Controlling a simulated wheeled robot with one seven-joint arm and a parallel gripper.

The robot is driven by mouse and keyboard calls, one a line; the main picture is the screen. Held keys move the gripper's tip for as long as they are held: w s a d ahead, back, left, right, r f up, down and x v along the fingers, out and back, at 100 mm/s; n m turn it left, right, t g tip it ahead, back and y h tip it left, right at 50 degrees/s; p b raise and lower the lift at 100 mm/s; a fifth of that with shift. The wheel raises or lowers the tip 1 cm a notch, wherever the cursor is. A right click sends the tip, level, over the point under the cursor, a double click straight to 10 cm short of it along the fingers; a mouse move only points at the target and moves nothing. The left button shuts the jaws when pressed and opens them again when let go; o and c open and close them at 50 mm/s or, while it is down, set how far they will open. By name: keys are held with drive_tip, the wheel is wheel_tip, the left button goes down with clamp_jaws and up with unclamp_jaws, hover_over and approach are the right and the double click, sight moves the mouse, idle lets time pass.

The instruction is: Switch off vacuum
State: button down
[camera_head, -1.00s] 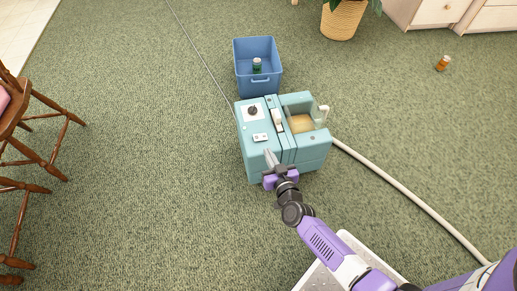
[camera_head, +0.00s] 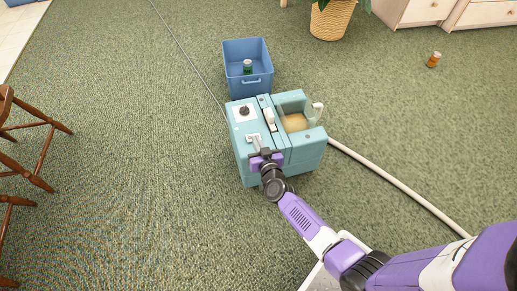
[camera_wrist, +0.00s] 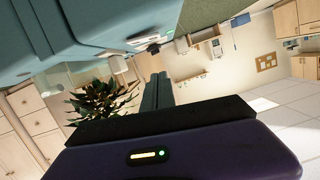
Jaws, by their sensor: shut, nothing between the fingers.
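The vacuum (camera_head: 240,165) is a teal box standing on the carpet. Its top has a black dial (camera_head: 244,111) on a white plate and a small white switch plate (camera_head: 252,137) nearer to me. A white handle and an open tank with tan contents are on the right half. My gripper (camera_head: 256,142) is shut and empty, with its fingertips at the switch plate and partly covering it; I cannot tell whether they touch. In the wrist view the shut fingers (camera_wrist: 156,92) point away beside the teal body (camera_wrist: 110,22), with the black dial (camera_wrist: 152,48) beyond. The switch's setting is too small to tell.
A blue bin (camera_head: 248,78) with a green jar (camera_head: 247,66) stands just behind the vacuum. A pale hose (camera_head: 395,182) runs right and a thin cord (camera_head: 185,55) runs to the back left. A wooden chair (camera_head: 35,150) is at left. An orange bottle (camera_head: 434,60) lies far right.

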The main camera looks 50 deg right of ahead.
drive_tip(key=b+x, duration=0.2)
drive_tip(key=x, duration=0.3)
drive_tip(key=shift+w+d+f+b, duration=0.15)
drive_tip(key=shift+w+f+b, duration=0.15)
drive_tip(key=shift+b, duration=0.1)
drive_tip(key=shift+s+f+b, duration=0.15)
drive_tip(key=shift+f+b, duration=0.3)
drive_tip(key=shift+f, duration=0.2)
drive_tip(key=shift+a+f+b, duration=0.15)
drive_tip(key=shift+f+b, duration=0.4)
drive_tip(key=shift+b, duration=0.05)
drive_tip(key=shift+a+f+b, duration=0.15)
drive_tip(key=shift+f+b, duration=0.4)
